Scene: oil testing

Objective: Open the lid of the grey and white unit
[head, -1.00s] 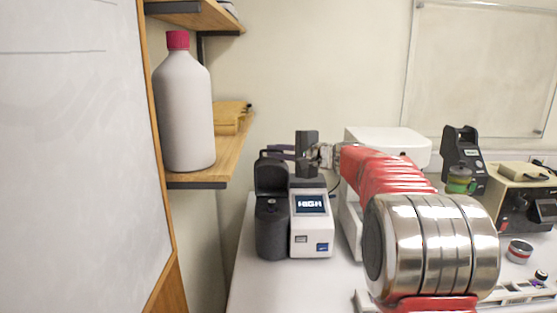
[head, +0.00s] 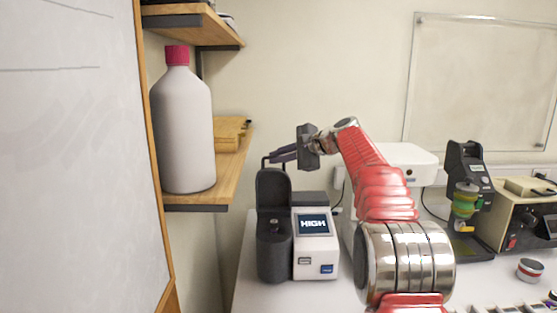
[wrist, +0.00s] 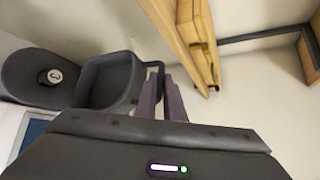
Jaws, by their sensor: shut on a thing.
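The grey and white unit (head: 317,254) stands on the table with a lit screen reading HIGH. Its dark grey lid (head: 273,190) is raised and stands upright at the back of the round grey part (head: 274,252), whose top is exposed. In the wrist view the hollow lid (wrist: 106,82) is beside the round part (wrist: 38,78), which has a small round knob or port on top. My gripper (head: 272,159) is behind and above the lid. Its purple fingers (wrist: 160,96) are shut on the thin black handle bar (wrist: 155,66) of the lid; the exact contact is partly hidden.
A white bottle with a red cap (head: 182,125) stands on a wooden shelf (head: 228,177) at the left. A white machine (head: 405,160) stands behind my arm. A black instrument (head: 467,170) and a beige box (head: 525,205) are at the right.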

